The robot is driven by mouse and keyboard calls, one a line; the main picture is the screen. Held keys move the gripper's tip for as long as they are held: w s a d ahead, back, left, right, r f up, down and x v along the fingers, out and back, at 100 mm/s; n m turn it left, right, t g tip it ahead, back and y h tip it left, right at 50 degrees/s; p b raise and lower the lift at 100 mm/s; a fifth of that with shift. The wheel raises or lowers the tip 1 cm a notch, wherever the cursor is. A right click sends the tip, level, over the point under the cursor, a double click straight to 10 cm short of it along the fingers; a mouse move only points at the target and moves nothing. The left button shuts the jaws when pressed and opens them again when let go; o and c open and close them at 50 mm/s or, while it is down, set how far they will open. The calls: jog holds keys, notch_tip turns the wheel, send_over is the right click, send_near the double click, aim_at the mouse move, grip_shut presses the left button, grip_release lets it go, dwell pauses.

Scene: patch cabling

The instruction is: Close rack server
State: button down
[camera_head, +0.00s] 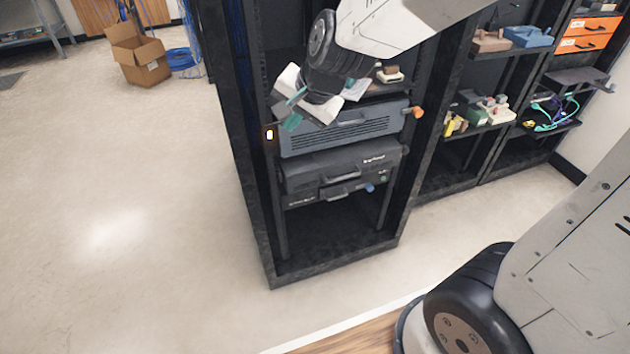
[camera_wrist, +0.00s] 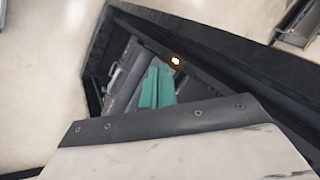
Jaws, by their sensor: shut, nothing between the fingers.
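The black server rack (camera_head: 250,180) stands in the middle of the head view. A grey-blue server unit (camera_head: 345,136) with a vented front and a handle sits in its upper part. A darker server unit (camera_head: 310,178) with handles sits just below it. My gripper (camera_head: 291,122), with teal fingertips, is shut and empty in front of the left side of the grey-blue unit. I cannot tell whether it touches the unit. In the wrist view the teal fingers (camera_wrist: 158,86) lie together, pointing into the rack. My arm and wrist hide the rack's upper part.
An orange knob (camera_head: 417,112) sticks out at the right of the grey-blue unit. Shelves (camera_head: 480,135) with small coloured parts stand at right. An open cardboard box (camera_head: 138,55) lies at back left. The floor at left is clear.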

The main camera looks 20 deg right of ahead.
jog(key=w+a+f+m+t+h, duration=0.25)
jog(key=w+f+m, duration=0.35)
jog(key=f, duration=0.4)
jog(key=w+a+f+m+t+h, duration=0.1)
jog(key=w+f+m+t+h, duration=0.15)
jog(key=w+f+m, duration=0.6)
jog(key=s+d+f+m+t+h, duration=0.1)
jog(key=s+d+f+m+h, duration=0.15)
jog(key=s+f+h, duration=0.45)
jog(key=s+d+f+m+t+h, duration=0.1)
jog(key=s+d+f+m+h, duration=0.15)
jog(key=s+f+h, duration=0.4)
jog(key=y, duration=0.3)
send_near(320, 173)
jog(key=d, duration=0.4)
jog(key=w+n, duration=0.1)
jog(key=w, duration=0.2)
jog(key=shift+w, duration=0.6)
